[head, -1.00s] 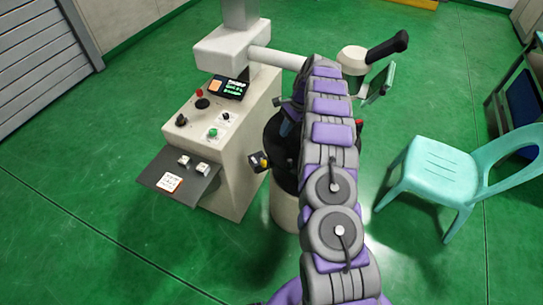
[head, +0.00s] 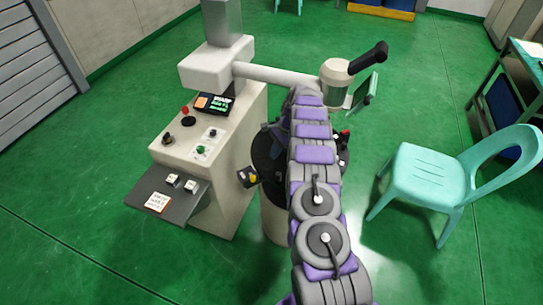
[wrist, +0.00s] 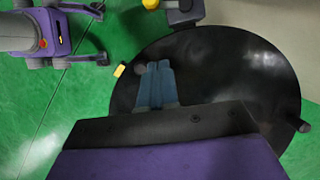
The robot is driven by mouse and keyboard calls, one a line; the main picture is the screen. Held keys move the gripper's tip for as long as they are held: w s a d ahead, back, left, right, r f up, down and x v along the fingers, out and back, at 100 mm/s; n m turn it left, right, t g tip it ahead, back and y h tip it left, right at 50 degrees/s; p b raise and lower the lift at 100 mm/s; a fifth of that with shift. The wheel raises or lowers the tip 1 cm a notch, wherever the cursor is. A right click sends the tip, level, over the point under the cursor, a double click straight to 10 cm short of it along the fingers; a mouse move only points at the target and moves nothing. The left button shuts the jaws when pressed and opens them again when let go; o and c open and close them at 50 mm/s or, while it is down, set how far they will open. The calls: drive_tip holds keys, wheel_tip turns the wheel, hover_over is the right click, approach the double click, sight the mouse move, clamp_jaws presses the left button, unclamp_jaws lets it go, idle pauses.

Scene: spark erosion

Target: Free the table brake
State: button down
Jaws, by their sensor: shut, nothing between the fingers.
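The round black table (wrist: 235,60) fills the middle of the wrist view. It also shows in the head view (head: 262,160), partly hidden behind my arm. My gripper (wrist: 153,68) is shut and empty over the left part of the table, its blue-grey fingers side by side. A small yellow-tipped piece (wrist: 120,70) shows at the table's left rim, just left of the fingertips. A short dark peg (wrist: 299,125) sticks out at the right rim. I cannot tell which of these is the table brake, or whether the fingers touch anything.
A control console (head: 205,140) with knobs and buttons stands left of the table. A dark box with a yellow button (head: 247,177) sits beside the table. A turquoise chair (head: 425,180) stands right; green floor is open in front.

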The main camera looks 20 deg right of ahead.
drive_tip(key=b, duration=0.2)
approach(251, 174)
drive_tip(key=s+d+f, duration=0.1)
drive_tip(key=d+f, duration=0.1)
drive_tip(key=s+d+f, duration=0.1)
drive_tip(key=d+f, duration=0.1)
drive_tip(key=shift+s, duration=0.4)
drive_tip(key=a, duration=0.4)
drive_tip(key=shift+s+a+f+b, duration=0.15)
drive_tip(key=shift+s+f+b, duration=0.05)
drive_tip(key=shift+s+b, duration=0.2)
